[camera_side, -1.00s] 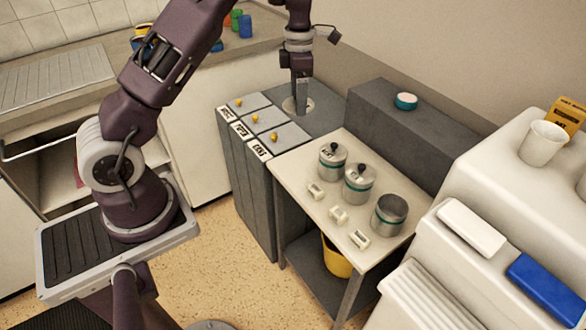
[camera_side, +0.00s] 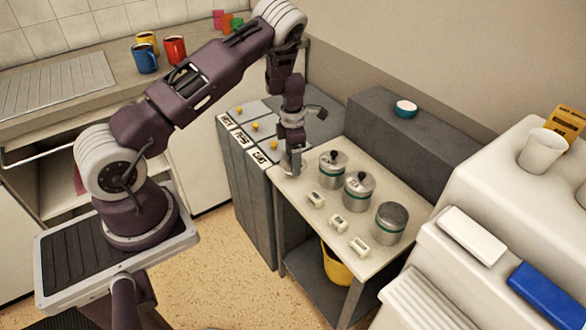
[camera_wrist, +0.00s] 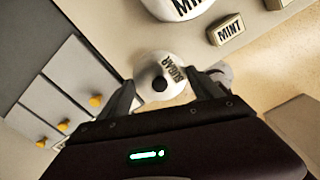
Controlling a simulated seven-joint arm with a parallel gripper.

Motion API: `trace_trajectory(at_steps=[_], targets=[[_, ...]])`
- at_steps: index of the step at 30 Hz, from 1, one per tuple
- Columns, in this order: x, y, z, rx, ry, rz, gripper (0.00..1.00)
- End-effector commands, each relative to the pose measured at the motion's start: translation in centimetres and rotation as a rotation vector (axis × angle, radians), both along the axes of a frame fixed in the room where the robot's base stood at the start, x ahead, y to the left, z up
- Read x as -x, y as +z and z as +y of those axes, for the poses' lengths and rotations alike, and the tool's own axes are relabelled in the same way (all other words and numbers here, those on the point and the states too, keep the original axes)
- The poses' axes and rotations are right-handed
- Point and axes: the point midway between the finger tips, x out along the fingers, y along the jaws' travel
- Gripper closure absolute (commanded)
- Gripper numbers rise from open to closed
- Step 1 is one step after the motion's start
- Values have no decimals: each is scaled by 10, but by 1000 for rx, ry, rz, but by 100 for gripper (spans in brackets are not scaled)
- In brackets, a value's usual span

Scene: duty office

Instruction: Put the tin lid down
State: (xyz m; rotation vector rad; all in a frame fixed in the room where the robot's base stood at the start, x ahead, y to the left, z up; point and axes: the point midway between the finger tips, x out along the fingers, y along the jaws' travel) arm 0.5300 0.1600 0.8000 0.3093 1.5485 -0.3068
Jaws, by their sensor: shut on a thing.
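My gripper (camera_wrist: 163,92) is shut on the tin lid (camera_wrist: 172,68), a pale round lid marked SUGAR with a dark knob, between the fingers in the wrist view. In the side view my gripper (camera_side: 291,168) is low at the left end of the pale side table (camera_side: 335,172); the lid is hard to make out there, and I cannot tell whether it touches the surface. A tin without a lid (camera_side: 390,222) stands at the table's right end. Two lidded tins, left (camera_side: 332,170) and middle (camera_side: 358,192), stand beside it.
Small label blocks lie before the tins; one reads MINT (camera_wrist: 228,30). The grey cabinet with yellow knobs (camera_side: 240,150) adjoins the table's left end. A grey raised ledge (camera_side: 375,115) runs behind, with a teal-and-white round item (camera_side: 405,109). A yellow bucket (camera_side: 338,268) sits below.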

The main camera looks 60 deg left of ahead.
Motion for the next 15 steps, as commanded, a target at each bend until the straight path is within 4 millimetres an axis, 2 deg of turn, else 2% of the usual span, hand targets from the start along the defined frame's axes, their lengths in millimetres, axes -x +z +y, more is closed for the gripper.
trace_trajectory(at_steps=[6,15], targets=[[1,-36,-1,2,0,3,64],[0,-39,0,1,-1,0,64]])
